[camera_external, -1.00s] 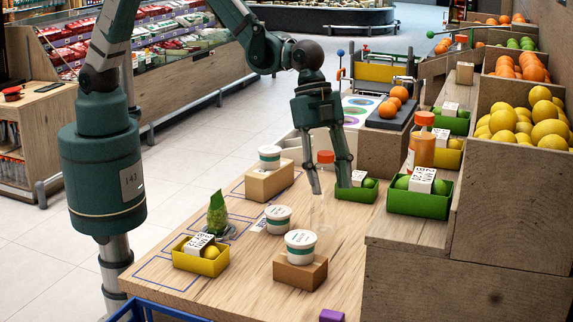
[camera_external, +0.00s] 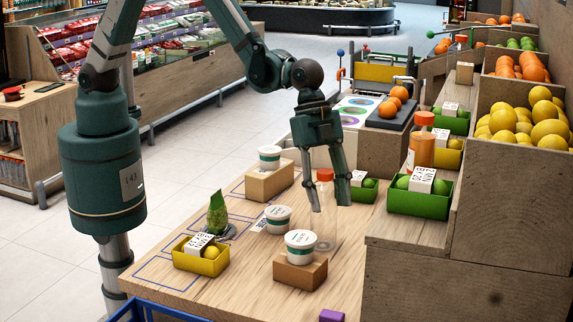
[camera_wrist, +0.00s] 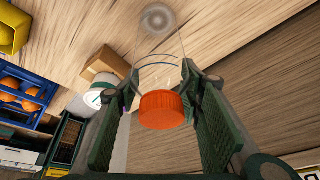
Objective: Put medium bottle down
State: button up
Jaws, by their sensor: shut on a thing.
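The medium bottle is clear with an orange cap (camera_external: 325,175), and its see-through body is faint below the cap. It looks upright. My gripper (camera_external: 331,207) points down with its fingers on both sides of the bottle, shut on it. In the wrist view, the orange cap (camera_wrist: 162,111) lies between the fingers. A pale round shape (camera_wrist: 158,18) beyond it looks like the bottle's base. I cannot tell whether the base touches the wooden table (camera_external: 235,290).
Close left of the bottle are a white cup (camera_external: 278,218) and another cup (camera_external: 300,241) on a wooden block (camera_external: 299,274). A green tray (camera_external: 358,193) stands behind right. A yellow tray (camera_external: 201,264) is at left. The table at right front is mostly clear.

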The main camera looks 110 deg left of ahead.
aim_at(324, 171)
jog(key=shift+f, duration=0.15)
jog(key=o, duration=0.8)
jog(key=shift+r, duration=0.2)
jog(key=shift+v, duration=5.95)
jog(key=shift+r, duration=0.15)
